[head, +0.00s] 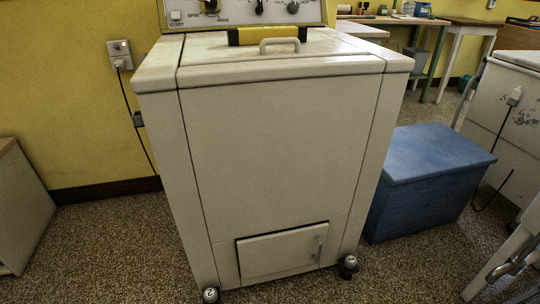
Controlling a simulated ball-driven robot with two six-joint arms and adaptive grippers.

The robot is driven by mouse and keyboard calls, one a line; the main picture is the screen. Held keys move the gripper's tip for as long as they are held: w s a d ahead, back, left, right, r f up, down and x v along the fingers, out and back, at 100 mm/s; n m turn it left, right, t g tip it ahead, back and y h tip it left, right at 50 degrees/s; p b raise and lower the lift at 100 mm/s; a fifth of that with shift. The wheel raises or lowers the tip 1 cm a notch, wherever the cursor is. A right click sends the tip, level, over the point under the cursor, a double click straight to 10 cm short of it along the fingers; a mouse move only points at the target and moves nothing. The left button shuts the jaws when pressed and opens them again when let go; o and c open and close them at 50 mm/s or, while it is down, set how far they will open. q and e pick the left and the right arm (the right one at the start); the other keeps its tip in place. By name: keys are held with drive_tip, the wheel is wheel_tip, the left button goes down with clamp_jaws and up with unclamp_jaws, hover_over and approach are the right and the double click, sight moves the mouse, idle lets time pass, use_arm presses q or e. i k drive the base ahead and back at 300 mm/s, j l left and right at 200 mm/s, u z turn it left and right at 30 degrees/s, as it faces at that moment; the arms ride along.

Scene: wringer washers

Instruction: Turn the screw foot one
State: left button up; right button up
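A cream washer (270,150) stands upright in the middle of the head view. Two small dark feet with pale round faces show at its base. One is the front left foot (211,294), close to the bottom edge of the view. The other is the front right foot (348,264), beside the small flap. I cannot tell which of them is screw foot one. Any rear feet are hidden behind the body. I can make out neither of my grippers in this view.
A small flap door (280,252) with a handle sits low on the washer's front. A blue box (425,170) stands close on the right. A pale metal-framed object (512,262) cuts in at the lower right. A pale cabinet (20,215) stands left. Speckled floor is open in between.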

sight(350, 261)
drive_tip(key=i+l+u, duration=0.35)
drive_tip(key=i+l, duration=0.35)
